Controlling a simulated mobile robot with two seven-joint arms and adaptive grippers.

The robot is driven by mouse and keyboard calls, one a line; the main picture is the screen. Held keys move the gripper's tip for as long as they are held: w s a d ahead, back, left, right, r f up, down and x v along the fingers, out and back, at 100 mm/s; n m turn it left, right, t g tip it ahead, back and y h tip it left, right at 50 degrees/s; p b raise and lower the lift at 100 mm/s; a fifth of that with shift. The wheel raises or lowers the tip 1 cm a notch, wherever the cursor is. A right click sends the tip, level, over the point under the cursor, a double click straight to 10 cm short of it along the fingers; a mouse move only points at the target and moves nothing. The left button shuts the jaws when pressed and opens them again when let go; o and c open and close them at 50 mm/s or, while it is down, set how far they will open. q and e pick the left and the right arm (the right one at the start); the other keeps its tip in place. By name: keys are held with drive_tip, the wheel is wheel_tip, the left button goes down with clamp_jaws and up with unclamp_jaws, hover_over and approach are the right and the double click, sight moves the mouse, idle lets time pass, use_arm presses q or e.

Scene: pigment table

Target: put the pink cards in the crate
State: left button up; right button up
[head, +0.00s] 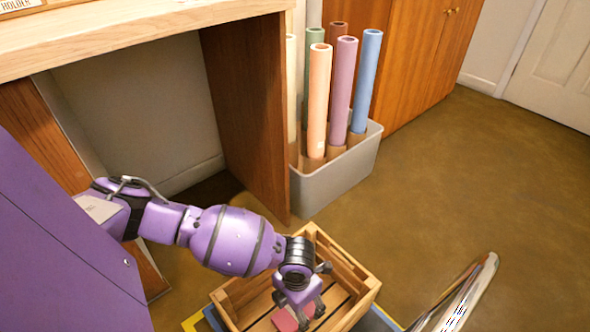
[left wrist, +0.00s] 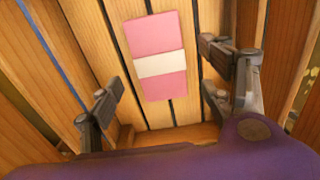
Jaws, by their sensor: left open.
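Pink cards with a white band (left wrist: 158,58) lie flat on the slatted floor of the wooden crate, seen from above in the left wrist view. In the head view the pink cards (head: 285,319) show just beneath my left gripper (head: 300,311), partly hidden by it. My right gripper is not in view.
A grey bin (head: 340,180) holding several coloured paper rolls stands behind the crate. A wooden desk (head: 110,40) is at the upper left. A blue and yellow edge (head: 198,320) shows under the crate. Brown floor (head: 470,180) is clear to the right.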

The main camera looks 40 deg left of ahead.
use_arm(q)
wheel_tip(320, 180, up, 8)
drive_tip(key=p, duration=0.2)
drive_tip(key=shift+f, duration=0.25)
drive_tip(key=shift+d+p, duration=0.1)
drive_tip(key=shift+p, duration=0.2)
